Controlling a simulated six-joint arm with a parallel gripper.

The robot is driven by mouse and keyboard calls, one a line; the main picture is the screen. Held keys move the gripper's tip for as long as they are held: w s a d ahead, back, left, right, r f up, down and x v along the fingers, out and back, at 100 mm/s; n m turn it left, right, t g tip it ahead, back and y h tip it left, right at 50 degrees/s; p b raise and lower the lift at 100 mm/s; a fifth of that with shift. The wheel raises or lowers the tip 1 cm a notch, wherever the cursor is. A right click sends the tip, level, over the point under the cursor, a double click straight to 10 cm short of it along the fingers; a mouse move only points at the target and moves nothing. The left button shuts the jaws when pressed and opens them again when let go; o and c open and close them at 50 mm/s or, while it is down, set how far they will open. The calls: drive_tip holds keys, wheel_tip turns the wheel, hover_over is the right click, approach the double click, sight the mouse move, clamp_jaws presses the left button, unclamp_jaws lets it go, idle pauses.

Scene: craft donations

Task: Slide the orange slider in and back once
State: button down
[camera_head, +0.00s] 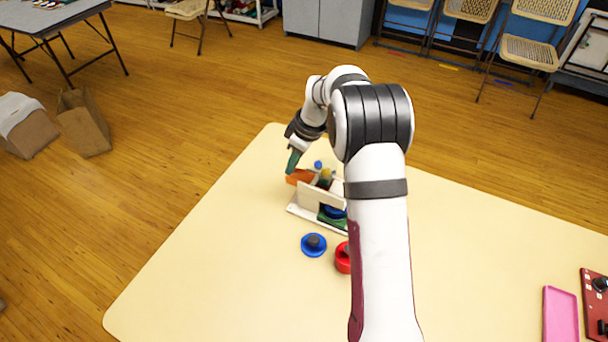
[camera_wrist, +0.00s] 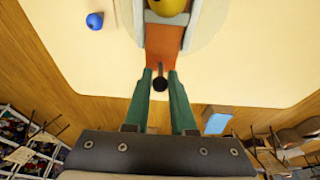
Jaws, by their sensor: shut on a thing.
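The orange slider (camera_head: 299,177) sticks out of the left end of the white wooden box (camera_head: 308,198) on the table. In the wrist view the orange slider (camera_wrist: 163,45) runs between two pale rails, with a dark knob (camera_wrist: 160,84) at its near end. My gripper (camera_head: 292,168) is at that outer end, pointing down. In the wrist view the green fingers of my gripper (camera_wrist: 161,78) are on both sides of the slider's end, shut on it. A yellow ball (camera_wrist: 168,5) shows at the slider's far end. My arm hides the box's right part.
A blue ball (camera_head: 318,164) lies behind the box. A blue disc with a dark knob (camera_head: 313,244) and a red round piece (camera_head: 343,257) lie in front. A pink tray (camera_head: 560,315) and a red panel (camera_head: 595,300) are far right. The table's left part is clear.

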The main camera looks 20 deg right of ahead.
sight(304, 176)
drive_tip(key=shift+s+d, duration=1.35)
drive_tip(key=shift+w+a, duration=1.35)
drive_tip(key=c, duration=0.8)
unclamp_jaws()
drive_tip(key=shift+c, duration=0.2)
drive_tip(key=shift+r, duration=0.1)
wheel_tip(304, 176, up, 7)
drive_tip(key=shift+r, duration=0.2)
